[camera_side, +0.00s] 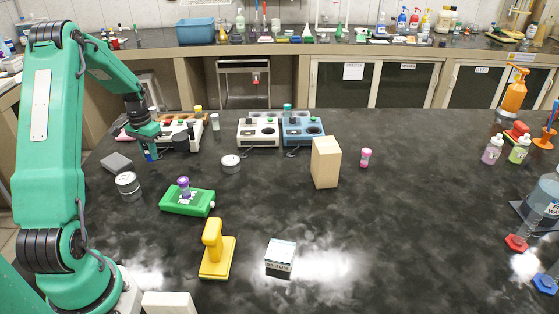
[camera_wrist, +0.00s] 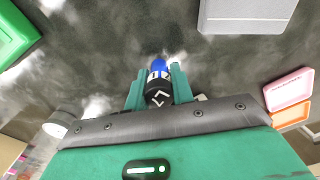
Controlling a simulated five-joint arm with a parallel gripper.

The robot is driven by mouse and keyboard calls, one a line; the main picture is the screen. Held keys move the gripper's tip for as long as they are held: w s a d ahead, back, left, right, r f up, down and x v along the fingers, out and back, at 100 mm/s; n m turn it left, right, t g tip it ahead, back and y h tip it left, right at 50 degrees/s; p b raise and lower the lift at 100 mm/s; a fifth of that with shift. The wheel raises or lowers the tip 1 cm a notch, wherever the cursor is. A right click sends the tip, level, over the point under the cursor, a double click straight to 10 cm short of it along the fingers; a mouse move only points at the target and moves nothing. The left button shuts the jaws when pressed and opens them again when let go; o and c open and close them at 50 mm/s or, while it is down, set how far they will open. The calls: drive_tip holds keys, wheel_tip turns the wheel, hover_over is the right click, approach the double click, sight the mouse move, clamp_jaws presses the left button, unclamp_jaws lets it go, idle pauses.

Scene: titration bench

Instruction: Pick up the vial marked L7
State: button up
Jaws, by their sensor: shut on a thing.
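My gripper (camera_side: 149,148) is at the back left of the black bench, in front of a white device with orange wells. In the wrist view, my gripper (camera_wrist: 158,92) is shut on a small vial (camera_wrist: 157,68) with a blue body and a black end. White marks on the black end look like an L and a 7. In the side view, only a bit of the blue vial (camera_side: 149,156) shows below the fingers. I cannot tell whether it touches the bench.
A grey block (camera_side: 117,162) lies left of my gripper. A green holder (camera_side: 188,202) with a purple-capped vial (camera_side: 184,186) stands nearer the camera. White (camera_side: 258,132) and blue (camera_side: 302,131) devices stand to the right, with a wooden block (camera_side: 326,162).

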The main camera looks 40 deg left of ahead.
drive_tip(key=shift+w+d+r, duration=0.1)
drive_tip(key=shift+d+r, duration=0.1)
drive_tip(key=shift+r, duration=0.45)
drive_tip(key=shift+w+d+r, duration=0.1)
drive_tip(key=shift+d+r, duration=0.1)
drive_tip(key=shift+r, duration=0.4)
drive_tip(key=w+d+r, duration=0.3)
drive_tip(key=d+r, duration=0.3)
drive_tip(key=d, duration=0.4)
drive_tip(key=shift+d+r, duration=0.2)
drive_tip(key=shift+w, duration=0.1)
